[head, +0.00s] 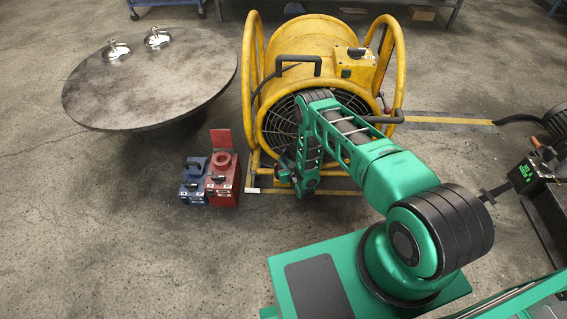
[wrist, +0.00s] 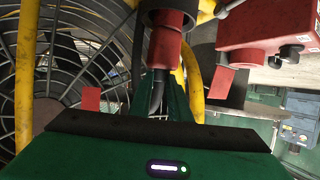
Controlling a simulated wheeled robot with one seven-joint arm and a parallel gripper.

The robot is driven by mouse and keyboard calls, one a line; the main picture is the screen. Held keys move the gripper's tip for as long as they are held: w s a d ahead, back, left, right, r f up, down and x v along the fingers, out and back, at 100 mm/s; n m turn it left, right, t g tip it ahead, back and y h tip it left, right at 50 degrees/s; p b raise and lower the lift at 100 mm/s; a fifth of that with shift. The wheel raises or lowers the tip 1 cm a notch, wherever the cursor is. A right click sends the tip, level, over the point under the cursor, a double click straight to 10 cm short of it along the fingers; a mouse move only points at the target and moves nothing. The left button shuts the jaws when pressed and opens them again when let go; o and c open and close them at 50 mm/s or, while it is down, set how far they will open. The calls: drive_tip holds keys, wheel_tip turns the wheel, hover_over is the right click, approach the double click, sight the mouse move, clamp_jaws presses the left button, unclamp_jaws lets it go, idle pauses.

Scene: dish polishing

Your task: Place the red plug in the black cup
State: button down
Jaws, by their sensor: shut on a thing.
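The red plug (wrist: 165,48) is in the middle top of the wrist view, and my gripper (wrist: 163,80) is shut on it. A black cylindrical piece (wrist: 168,17) surrounds or overlaps the upper end of the plug; I cannot tell whether this is the black cup or how deep the plug sits. A dark cable shows below the plug. In the head view my gripper (head: 284,172) is low in front of the yellow fan, where the plug is too small to make out. I cannot pick out the black cup for sure there.
The yellow fan (head: 315,55) with its tube frame stands close behind my gripper. A red box (head: 223,188) and a blue box (head: 194,188) stand on the floor to its left. A round table (head: 150,85) holds two shiny metal pieces. Floor at the front left is clear.

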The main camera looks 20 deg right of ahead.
drive_tip(key=c, duration=1.6)
unclamp_jaws()
drive_tip(key=shift+f, duration=0.1)
drive_tip(key=shift+c, duration=0.2)
drive_tip(key=shift+s, duration=0.1)
